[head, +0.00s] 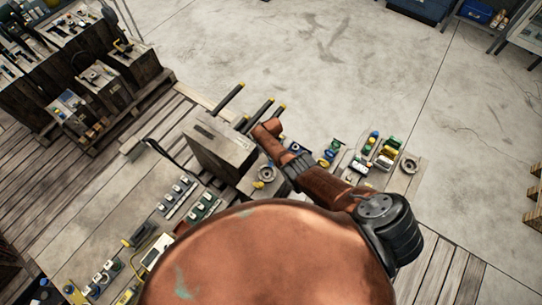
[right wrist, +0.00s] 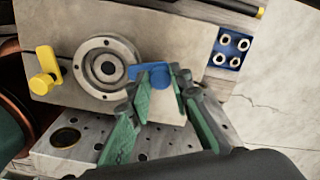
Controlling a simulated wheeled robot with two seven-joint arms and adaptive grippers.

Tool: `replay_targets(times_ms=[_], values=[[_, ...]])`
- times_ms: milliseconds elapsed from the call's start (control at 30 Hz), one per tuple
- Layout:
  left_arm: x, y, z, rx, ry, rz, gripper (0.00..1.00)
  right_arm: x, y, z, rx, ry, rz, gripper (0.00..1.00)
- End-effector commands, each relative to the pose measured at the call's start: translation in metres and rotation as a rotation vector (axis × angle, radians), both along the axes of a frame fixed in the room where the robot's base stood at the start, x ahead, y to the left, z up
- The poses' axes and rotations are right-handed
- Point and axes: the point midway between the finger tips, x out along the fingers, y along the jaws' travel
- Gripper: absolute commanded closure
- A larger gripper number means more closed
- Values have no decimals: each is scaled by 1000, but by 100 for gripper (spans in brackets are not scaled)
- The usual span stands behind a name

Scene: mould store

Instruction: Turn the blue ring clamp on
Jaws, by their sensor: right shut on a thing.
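The blue ring clamp (right wrist: 155,73) sits on the face of a grey mould block (right wrist: 73,26), just right of a round metal ring (right wrist: 103,68). Its arm points left toward the ring's edge; I cannot tell whether they touch. My right gripper (right wrist: 160,80) has its green-padded fingers on both sides of the clamp and is shut on it. The fingers hide part of the clamp's lower end. My left gripper is not in view.
A yellow clamp (right wrist: 45,75) sits left of the ring. A blue plate with several sockets (right wrist: 229,48) is at the block's right side. A perforated metal plate (right wrist: 88,135) lies below. Small parts (head: 375,148) crowd the table right of the block; open floor lies beyond.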

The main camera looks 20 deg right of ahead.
Motion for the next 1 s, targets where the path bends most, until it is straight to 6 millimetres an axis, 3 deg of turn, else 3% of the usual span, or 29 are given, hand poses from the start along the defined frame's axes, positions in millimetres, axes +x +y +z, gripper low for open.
replay_targets(times_ms=[33, 467, 500, 700, 1000], values=[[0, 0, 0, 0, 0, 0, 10, -9, -6, -4, -7, 21, -11, 100], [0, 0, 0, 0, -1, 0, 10, -9, -6, -5, -8, 21, -20, 100], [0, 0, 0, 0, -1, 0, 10, -9, -6, -5, -8, 21, -20, 80], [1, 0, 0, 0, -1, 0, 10, -6, -3, -3, -5, 15, -16, 67], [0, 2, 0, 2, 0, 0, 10, -2, 0, -1, -3, 8, -14, 63]])
